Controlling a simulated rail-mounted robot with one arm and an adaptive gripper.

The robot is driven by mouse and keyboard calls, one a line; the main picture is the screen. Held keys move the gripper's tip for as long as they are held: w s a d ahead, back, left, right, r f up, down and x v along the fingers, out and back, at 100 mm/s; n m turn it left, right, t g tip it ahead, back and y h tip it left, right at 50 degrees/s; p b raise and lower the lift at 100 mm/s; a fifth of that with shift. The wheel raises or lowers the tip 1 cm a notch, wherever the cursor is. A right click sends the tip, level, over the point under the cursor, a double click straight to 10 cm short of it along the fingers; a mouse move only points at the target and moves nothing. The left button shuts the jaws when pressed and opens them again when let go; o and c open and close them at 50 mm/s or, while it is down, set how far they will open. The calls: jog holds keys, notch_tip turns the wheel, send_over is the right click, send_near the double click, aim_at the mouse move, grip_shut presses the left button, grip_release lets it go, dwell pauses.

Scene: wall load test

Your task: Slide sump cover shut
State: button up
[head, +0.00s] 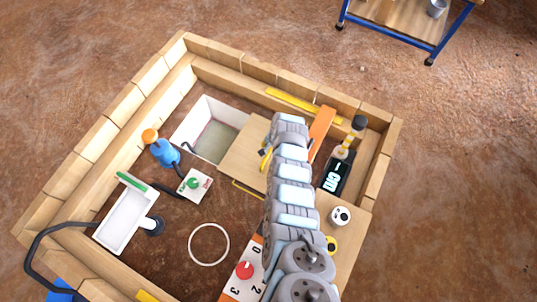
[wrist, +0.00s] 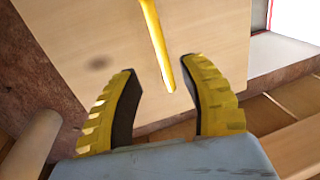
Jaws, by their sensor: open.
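The sump is a white-walled box (head: 185,128) with a greyish bottom, open on its left part in the head view. The flat light-wood cover (head: 240,152) lies at its right side, partly hidden by my arm. In the wrist view the wooden panel (wrist: 90,45) fills the upper middle, with a yellow bar handle (wrist: 152,30) on it. My gripper (wrist: 162,68) is open, its yellow ribbed fingers either side of the handle's near end. I cannot tell whether they touch the panel. In the head view my arm hides most of the gripper.
Near the sump are a blue pump-like object (head: 165,152), a dial plate (head: 195,185), a white tray (head: 125,220) and a white ring (head: 209,244). An orange block (head: 322,130) and a bottle (head: 350,135) stand right of my arm.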

aim_at(269, 155)
jog(key=shift+w+a+f+b, duration=0.15)
jog(key=shift+a+f+b, duration=0.05)
jog(key=shift+f+b, duration=0.95)
jog(key=shift+w+a+f+b, duration=0.1)
jog(key=shift+a+f+b, duration=0.15)
jog(key=shift+f+b, duration=0.9)
jog(key=shift+w+a+f+b, duration=0.2)
jog(key=shift+f+b, duration=0.55)
jog(key=shift+f, duration=0.75)
jog(key=shift+s, duration=0.1)
grip_shut()
